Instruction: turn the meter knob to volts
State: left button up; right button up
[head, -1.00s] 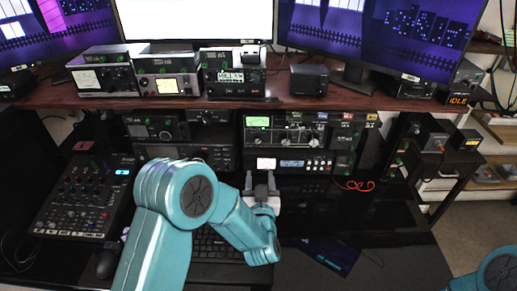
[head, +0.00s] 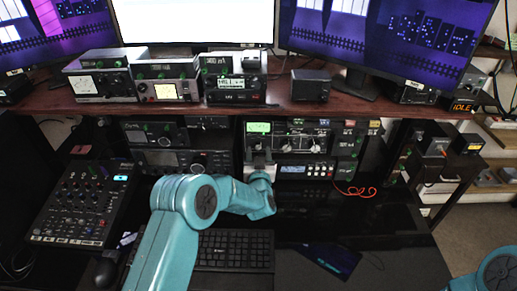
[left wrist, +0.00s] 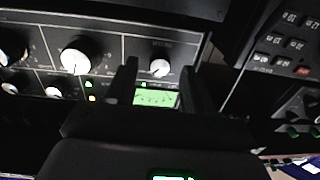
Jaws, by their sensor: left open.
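The radio unit (head: 310,128) with a lit green display (head: 258,127) and a row of knobs stands under the shelf. My left gripper (head: 259,160) is in front of its left end, just below the display. In the left wrist view a small pale knob (left wrist: 160,67) shows between the open fingers of my left gripper (left wrist: 159,78), near the green display (left wrist: 155,99). This looks like the meter knob; its label is too blurred to read. I cannot tell whether the fingers touch it. My right gripper is not in view.
A larger white knob (left wrist: 76,56) and several small ones sit beside it on the panel. A keyboard (head: 235,250) and a mixer (head: 82,203) lie on the desk. The shelf edge (head: 300,104) overhangs the radio. A red cable (head: 354,190) lies at the right.

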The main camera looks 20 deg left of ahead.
pick_arm(q)
jog(key=shift+w+a, duration=0.15)
jog(key=shift+w, duration=0.35)
jog(key=shift+w+r, duration=0.1)
jog(key=shift+w, duration=0.1)
grip_shut()
jog(key=shift+f+n+b, duration=0.25)
jog(key=shift+n+b, duration=0.05)
jog(key=shift+b, duration=0.3)
jog(key=n+b, duration=1.2)
jog(key=b, duration=0.7)
jog(key=shift+a, duration=0.1)
jog(key=shift+r+n+b, duration=0.2)
jog(key=shift+n+b, duration=1.3)
jog(key=shift+b, duration=0.05)
